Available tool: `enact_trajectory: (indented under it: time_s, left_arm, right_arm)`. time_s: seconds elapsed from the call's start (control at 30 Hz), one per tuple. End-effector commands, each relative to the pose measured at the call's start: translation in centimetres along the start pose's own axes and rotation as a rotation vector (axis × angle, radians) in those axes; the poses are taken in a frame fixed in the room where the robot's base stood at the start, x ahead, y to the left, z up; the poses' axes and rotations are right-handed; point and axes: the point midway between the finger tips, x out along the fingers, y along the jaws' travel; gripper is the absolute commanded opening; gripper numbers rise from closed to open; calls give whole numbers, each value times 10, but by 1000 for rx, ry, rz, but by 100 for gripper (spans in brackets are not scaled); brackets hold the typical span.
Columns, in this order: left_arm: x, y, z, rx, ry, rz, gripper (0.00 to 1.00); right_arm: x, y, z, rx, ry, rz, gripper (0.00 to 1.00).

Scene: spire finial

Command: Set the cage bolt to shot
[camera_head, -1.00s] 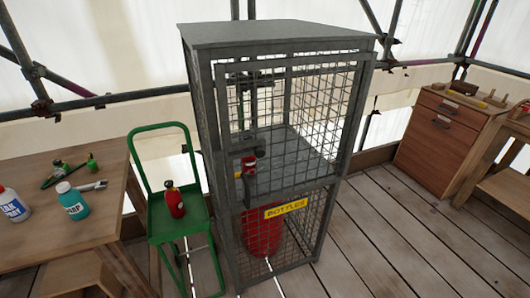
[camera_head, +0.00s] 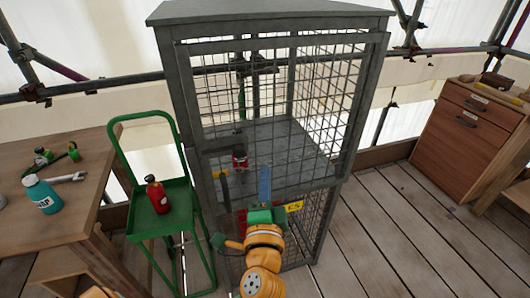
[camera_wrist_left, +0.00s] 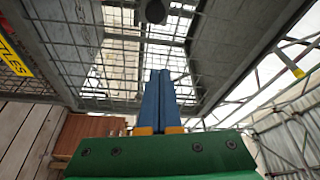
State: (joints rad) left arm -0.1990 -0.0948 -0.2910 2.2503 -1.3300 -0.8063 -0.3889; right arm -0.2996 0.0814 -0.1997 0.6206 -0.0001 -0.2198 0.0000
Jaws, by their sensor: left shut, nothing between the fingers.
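The grey mesh cage (camera_head: 366,100) stands in front of me, with its upper mesh door facing me. A small yellow-tipped part (camera_head: 222,174), which looks like the bolt handle, is at the left of the door front. Whether the bolt is shot or drawn I cannot tell. My left gripper (camera_head: 265,184) has its blue fingers shut and empty, in front of the door, right of the yellow part and apart from it. Its fingers (camera_wrist_left: 167,100) also show in the wrist view. My right gripper is out of view.
A yellow sign (camera_head: 294,207), partly hidden by my gripper, is on the lower cage. A green trolley (camera_head: 178,215) with a red bottle (camera_head: 157,195) stands left. A workbench (camera_head: 60,220) is further left. A wooden cabinet (camera_head: 450,130) stands right, with free floor before it.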

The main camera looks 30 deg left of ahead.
Motion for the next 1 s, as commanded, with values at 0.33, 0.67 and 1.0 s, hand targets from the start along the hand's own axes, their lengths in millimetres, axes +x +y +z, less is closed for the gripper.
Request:
enact_trajectory:
  time_s: [0.33,0.67,1.0]
  left_arm:
    - [5,-2,-1,2,2,-2,0]
    - [70,-4,-2,3,1,-2,0]
    - [91,-1,27,2,1,3,0]
  right_arm:
    - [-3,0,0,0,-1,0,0]
    - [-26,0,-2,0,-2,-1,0]
    - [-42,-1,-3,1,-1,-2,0]
